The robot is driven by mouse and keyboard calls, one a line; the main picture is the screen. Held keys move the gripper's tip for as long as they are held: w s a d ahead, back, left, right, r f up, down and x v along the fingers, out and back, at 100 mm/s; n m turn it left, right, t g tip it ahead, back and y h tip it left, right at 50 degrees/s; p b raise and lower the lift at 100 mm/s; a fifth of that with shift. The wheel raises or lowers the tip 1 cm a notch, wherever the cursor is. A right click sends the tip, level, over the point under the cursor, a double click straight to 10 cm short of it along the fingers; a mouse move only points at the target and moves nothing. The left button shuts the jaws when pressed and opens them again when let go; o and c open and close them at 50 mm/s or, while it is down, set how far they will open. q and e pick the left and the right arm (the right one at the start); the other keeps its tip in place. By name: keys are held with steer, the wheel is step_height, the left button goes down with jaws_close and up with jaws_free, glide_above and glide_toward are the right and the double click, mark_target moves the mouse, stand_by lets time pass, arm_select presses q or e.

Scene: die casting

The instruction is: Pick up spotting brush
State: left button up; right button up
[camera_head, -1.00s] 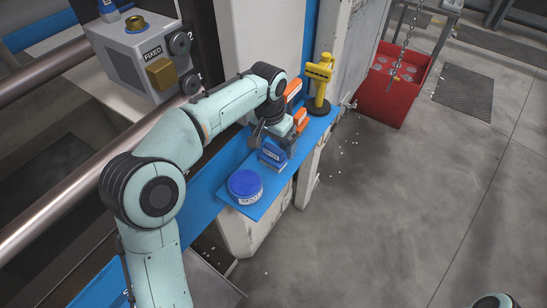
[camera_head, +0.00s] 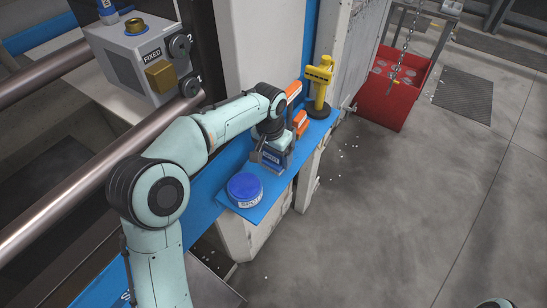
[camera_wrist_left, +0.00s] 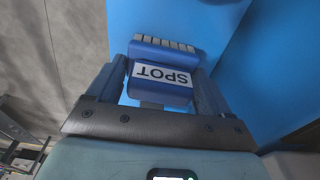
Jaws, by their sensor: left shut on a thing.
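The spotting brush (camera_wrist_left: 163,74) is a blue block with a white "SPOT" label and a row of pale bristle tufts. In the left wrist view it sits between the two fingers of my left gripper (camera_wrist_left: 165,88), which is shut on it. In the head view my left gripper (camera_head: 268,158) is over the blue shelf (camera_head: 222,203), and the brush (camera_head: 271,157) is mostly hidden by it. I cannot tell whether the brush still touches the shelf. My right gripper is not in view.
A round blue-lidded tin (camera_head: 244,187) stands on the shelf, close to the left gripper. Orange items (camera_head: 300,122) and a yellow tool on a black base (camera_head: 318,88) stand behind. A red bin (camera_head: 392,95) is on the floor at the right.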

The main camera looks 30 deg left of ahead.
arm_select(q)
steer(key=shift+r, duration=0.1)
steer(key=shift+r, duration=0.55)
step_height(320, 180, up, 2)
steer(key=shift+r+p, duration=0.15)
steer(key=shift+p, duration=0.15)
steer(key=s+d, duration=0.1)
steer(key=d, duration=1.7)
steer(key=shift+s+b, duration=0.2)
steer(key=shift+b, duration=0.25)
steer(key=o, duration=0.4)
steer(key=shift+c, duration=1.1)
